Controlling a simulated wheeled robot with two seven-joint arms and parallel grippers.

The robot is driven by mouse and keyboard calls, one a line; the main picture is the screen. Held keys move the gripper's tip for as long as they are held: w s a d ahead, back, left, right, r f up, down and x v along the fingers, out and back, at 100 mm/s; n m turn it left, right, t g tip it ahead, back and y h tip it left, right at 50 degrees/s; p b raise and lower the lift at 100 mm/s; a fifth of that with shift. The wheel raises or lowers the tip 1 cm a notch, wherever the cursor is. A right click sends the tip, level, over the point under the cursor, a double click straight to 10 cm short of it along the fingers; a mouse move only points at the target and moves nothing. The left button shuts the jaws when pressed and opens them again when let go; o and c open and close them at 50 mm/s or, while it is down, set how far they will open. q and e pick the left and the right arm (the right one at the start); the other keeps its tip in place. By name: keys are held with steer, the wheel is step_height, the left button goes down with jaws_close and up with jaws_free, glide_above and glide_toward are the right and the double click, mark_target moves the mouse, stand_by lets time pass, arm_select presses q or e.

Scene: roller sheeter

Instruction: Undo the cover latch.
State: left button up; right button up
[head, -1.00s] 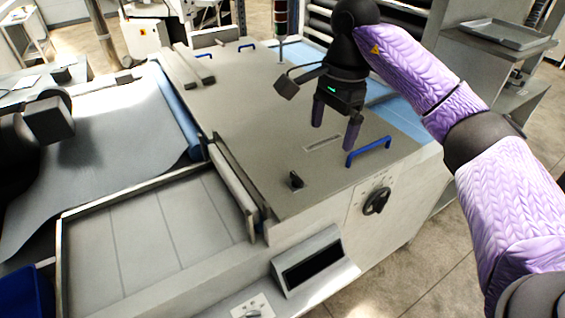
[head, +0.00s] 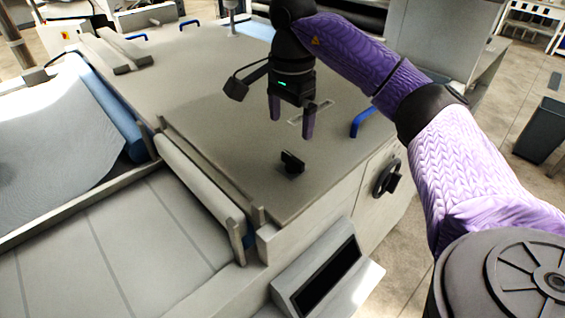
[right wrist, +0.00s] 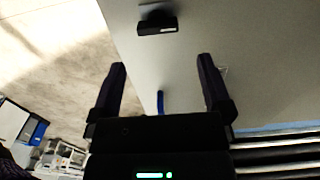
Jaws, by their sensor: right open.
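The cover latch (head: 292,162) is a small black turn-knob on the flat grey cover (head: 215,95), close to the cover's near edge. My right gripper (head: 291,128) points down with its fingers apart and empty. It is above the cover, slightly beyond the latch in the head view, and not touching it. In the right wrist view the latch (right wrist: 157,24) lies ahead of the open right fingers (right wrist: 162,68), near the middle between them. My left gripper is not in view.
A blue handle (head: 362,121) stands on the cover to the right of the gripper. A black rotary knob (head: 387,178) is on the machine's side. A dark display panel (head: 327,278) sits at the front. A roller and guard bar (head: 200,185) edge the cover's left.

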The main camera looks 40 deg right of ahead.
mark_target(291, 155)
steer(key=f, duration=0.8)
steer(key=shift+s+f, duration=0.25)
steer(key=shift+f, duration=0.05)
steer(key=c, duration=1)
steer(key=shift+c, duration=0.2)
steer(key=shift+r+m, duration=0.1)
steer(key=shift+m, duration=0.3)
steer(key=m+p, duration=0.1)
steer(key=m, duration=0.3)
steer(key=shift+w, duration=0.15)
steer(key=m+p, duration=0.1)
steer(key=m, duration=0.3)
steer(key=shift+w, duration=0.1)
steer(key=m+p, duration=0.1)
steer(key=m, duration=0.3)
steer(key=shift+d+m, duration=0.15)
steer(key=shift+m, duration=0.25)
steer(key=shift+w+d+m+p, duration=0.1)
steer(key=shift+m+p, duration=0.65)
steer(key=shift+m, duration=1.35)
